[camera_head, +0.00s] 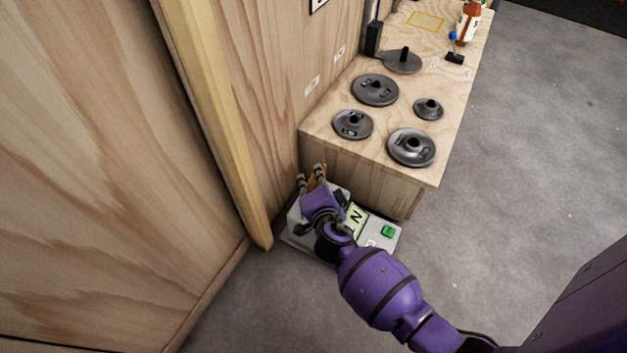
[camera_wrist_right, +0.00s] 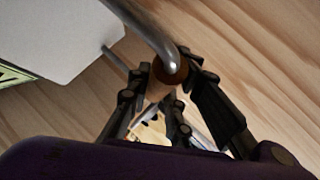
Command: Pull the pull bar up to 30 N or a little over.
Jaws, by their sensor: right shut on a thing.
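The pull bar (camera_wrist_right: 160,88) has a brown grip and a bent grey metal rod (camera_wrist_right: 152,28). In the right wrist view my right gripper (camera_wrist_right: 170,80) has its fingers closed around the grip. In the head view this gripper (camera_head: 312,178) is at the far side of a grey gauge unit (camera_head: 383,243) standing low by the wall. The unit's pale green display (camera_head: 355,217) shows an "N"; my arm hides its digits. A green button (camera_head: 388,231) is at its right. My left gripper is not in view.
A wooden bench (camera_head: 375,178) stands just behind the unit, with several dark weight plates (camera_head: 411,147) on top. A wooden wall (camera_head: 110,150) with a post (camera_head: 215,120) is close on the left. Grey floor (camera_head: 530,160) is clear at right.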

